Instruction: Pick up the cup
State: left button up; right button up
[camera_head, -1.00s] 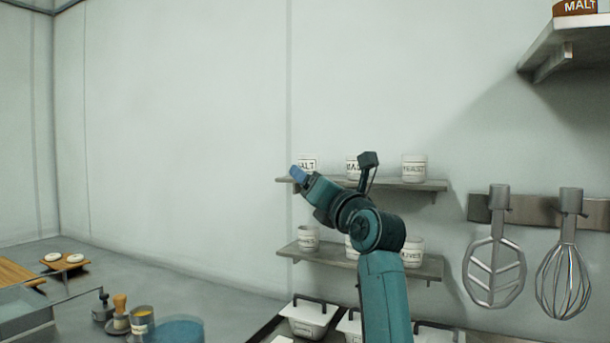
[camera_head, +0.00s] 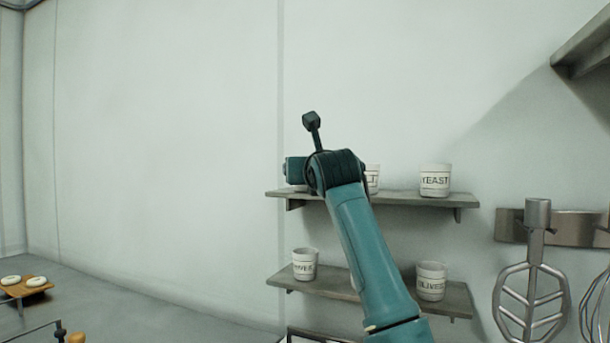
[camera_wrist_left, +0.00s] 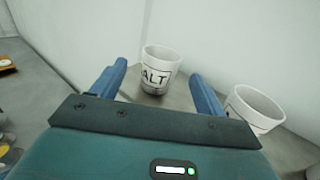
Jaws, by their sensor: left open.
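In the left wrist view a white cup marked "ALT" (camera_wrist_left: 161,66) stands upright on the upper shelf, beyond and between the two blue fingers of my open left gripper (camera_wrist_left: 158,72). The gripper is not closed on it. In the head view my left gripper (camera_head: 295,170) is over the left end of the upper shelf (camera_head: 400,199) and hides that cup almost wholly. A second white cup (camera_head: 373,179) is partly hidden behind my wrist; it also shows in the wrist view (camera_wrist_left: 252,108), right of the fingers. A "YEAST" cup (camera_head: 435,181) stands farther right. My right gripper is not in view.
A lower shelf (camera_head: 450,297) holds white cups at its left (camera_head: 305,264) and right (camera_head: 431,281). A steel mixer paddle (camera_head: 533,290) hangs from a wall rail (camera_head: 580,228) at the right. The wall left of the shelves is bare.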

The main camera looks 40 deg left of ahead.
pick_arm(q)
jog(key=x, duration=0.3)
jog(key=shift+p, duration=0.3)
jog(key=p+x, duration=0.2)
jog(key=x, duration=0.2)
jog(key=shift+w+a+f, duration=0.1)
jog(key=shift+w+f, duration=0.05)
jog(key=shift+w, duration=0.05)
jog(key=shift+w+a, duration=0.2)
jog(key=shift+a, duration=0.1)
jog(key=shift+w+a+f, duration=0.1)
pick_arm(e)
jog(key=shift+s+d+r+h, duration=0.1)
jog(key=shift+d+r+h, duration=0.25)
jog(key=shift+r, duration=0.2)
pick_arm(q)
jog(key=shift+c, duration=0.4)
jog(key=c, duration=1)
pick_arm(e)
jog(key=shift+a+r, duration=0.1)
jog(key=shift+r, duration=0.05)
pick_arm(q)
jog(key=shift+o, duration=0.2)
